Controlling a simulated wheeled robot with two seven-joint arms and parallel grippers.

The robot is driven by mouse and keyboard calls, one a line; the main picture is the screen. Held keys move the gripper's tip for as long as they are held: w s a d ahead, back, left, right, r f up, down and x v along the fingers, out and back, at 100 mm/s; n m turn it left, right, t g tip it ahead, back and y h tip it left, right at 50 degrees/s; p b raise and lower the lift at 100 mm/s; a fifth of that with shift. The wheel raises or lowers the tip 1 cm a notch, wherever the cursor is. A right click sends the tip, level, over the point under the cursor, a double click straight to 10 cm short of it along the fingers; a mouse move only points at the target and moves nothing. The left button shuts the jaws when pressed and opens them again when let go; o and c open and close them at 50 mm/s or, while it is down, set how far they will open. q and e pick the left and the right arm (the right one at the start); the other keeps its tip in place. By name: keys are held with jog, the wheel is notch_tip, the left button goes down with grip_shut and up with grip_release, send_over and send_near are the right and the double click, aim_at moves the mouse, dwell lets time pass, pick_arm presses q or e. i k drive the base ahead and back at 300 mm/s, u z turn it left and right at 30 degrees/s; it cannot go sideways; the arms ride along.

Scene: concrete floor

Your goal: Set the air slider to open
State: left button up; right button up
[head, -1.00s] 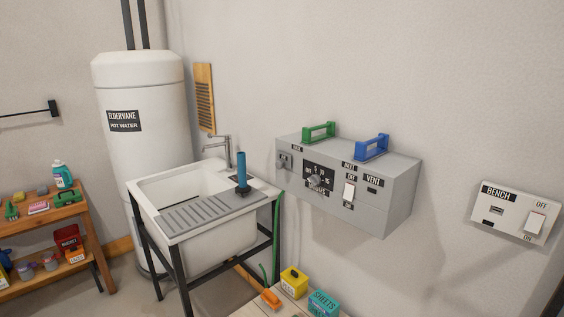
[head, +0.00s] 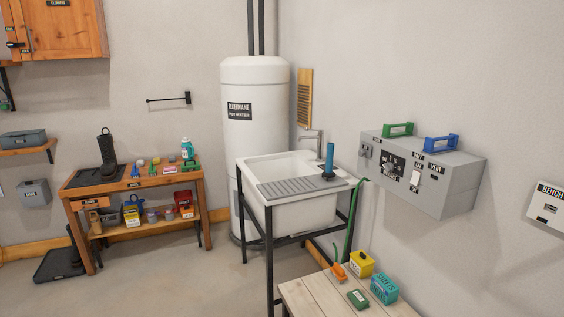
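I cannot make out a slider marked air in the head view. A grey control box (head: 455,195) is fixed to the right wall, with a dark dial (head: 391,164), a white rocker switch (head: 415,178) and small dark labels, one reading VENT. A white BENCH panel (head: 548,212) is cut off by the right edge. A smaller grey box (head: 34,193) hangs low on the left wall, its markings too small to read. Neither of my grippers is in view.
A white sink (head: 300,208) on a black frame stands before the hot water tank (head: 255,150). A wooden shoe bench (head: 187,179) is at left. A pale wooden table (head: 318,295) with small boxes is in front.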

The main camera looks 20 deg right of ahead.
aim_at(365, 149)
jog(key=z, duration=0.45)
jog(key=k, duration=0.15)
jog(key=u, duration=0.55)
jog(key=i, duration=1.7)
jog(key=z, duration=1.9)
jog(key=i, duration=0.7)
jog(key=z, duration=0.8)
